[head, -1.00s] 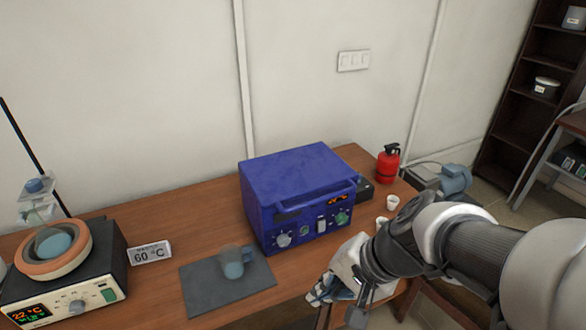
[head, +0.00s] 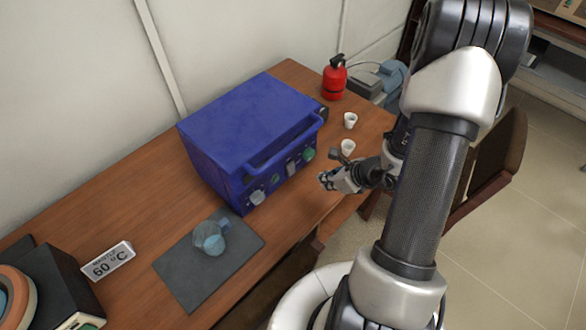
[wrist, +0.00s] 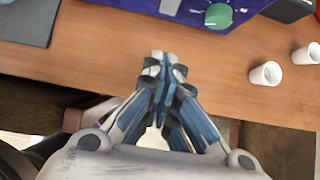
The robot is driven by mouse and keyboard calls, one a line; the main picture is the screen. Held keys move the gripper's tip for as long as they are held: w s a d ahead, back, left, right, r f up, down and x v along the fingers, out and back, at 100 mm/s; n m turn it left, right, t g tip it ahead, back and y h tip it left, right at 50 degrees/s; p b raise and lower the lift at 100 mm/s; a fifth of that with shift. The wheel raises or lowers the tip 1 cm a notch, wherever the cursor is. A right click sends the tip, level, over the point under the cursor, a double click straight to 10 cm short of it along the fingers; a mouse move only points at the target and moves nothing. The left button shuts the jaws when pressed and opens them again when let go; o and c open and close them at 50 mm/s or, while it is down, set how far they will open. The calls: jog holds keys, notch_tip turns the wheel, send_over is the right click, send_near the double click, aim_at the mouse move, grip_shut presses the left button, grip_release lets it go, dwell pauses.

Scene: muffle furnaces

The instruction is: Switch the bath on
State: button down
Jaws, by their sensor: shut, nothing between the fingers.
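The bath (head: 62,288) is the dark box at the lower left of the head view, with an orange ring and blue vessel on top. Only part of it shows. Its pale front panel (head: 84,322) is cut off by the bottom edge, so I cannot see its display. My gripper (head: 326,180) is shut and empty by the table's front edge, right of the blue furnace and far from the bath. In the wrist view my gripper (wrist: 164,66) has its fingertips together over the wooden table edge. The bath is not in the wrist view.
The blue furnace (head: 245,120) stands between my gripper and the bath. A dark mat (head: 185,277) bears a blue-grey mug (head: 209,237). A 60 °C sign (head: 108,262) stands beside the bath. White cups (head: 350,120) and a red extinguisher (head: 334,78) are at the right.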

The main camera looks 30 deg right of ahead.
aim_at(291, 168)
jog(key=shift+s, duration=0.15)
jog(key=b+x, duration=0.3)
jog(key=x, duration=0.7)
jog(key=shift+f, duration=0.1)
jog(key=shift+w+a+f, duration=0.1)
jog(key=shift+w+a, duration=0.1)
jog(key=shift+w, duration=0.4)
jog(key=shift+w+a, duration=0.2)
jog(key=shift+w, duration=0.4)
jog(key=shift+w+a+f+b, duration=0.1)
jog(key=shift+w+a+b, duration=0.2)
jog(key=shift+w, duration=0.4)
